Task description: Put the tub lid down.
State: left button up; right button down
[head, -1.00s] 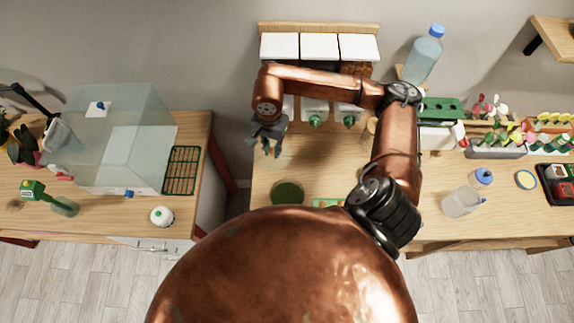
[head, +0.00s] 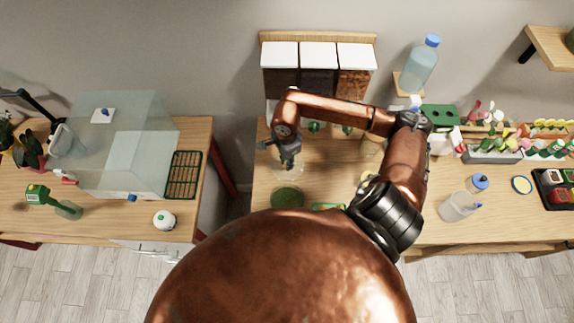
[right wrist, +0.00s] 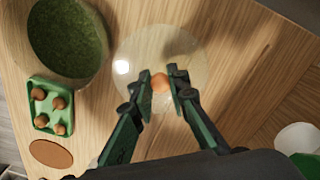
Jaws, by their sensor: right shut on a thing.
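The tub lid is a clear round disc with a small orange-brown knob. It fills the middle of the right wrist view (right wrist: 202,62) and shows faintly in the head view (head: 298,172). My right gripper (right wrist: 162,83) is shut on the knob, with one finger on each side. In the head view the right gripper (head: 289,164) is over the wooden table, just behind a round tub of green stuff (head: 287,198). The tub also shows at the upper left of the right wrist view (right wrist: 68,38). I cannot tell whether the lid touches the table. My left gripper is not in view.
A green tray of brown balls (right wrist: 50,107) and a brown disc (right wrist: 50,153) lie near the tub. Dispensers (head: 318,82) stand at the back of the table (head: 265,185). A clear tank (head: 125,150) stands on the left bench.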

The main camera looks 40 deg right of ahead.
notch_tip(320, 180, down, 3)
jog(key=shift+f, duration=0.1)
jog(key=shift+f, duration=0.2)
jog(key=c, duration=1.9)
grip_release()
jog(key=shift+r, duration=0.15)
jog(key=shift+r, duration=0.25)
notch_tip(320, 180, up, 12)
jog(key=shift+a+f+b, duration=0.1)
jog(key=shift+b, duration=0.6)
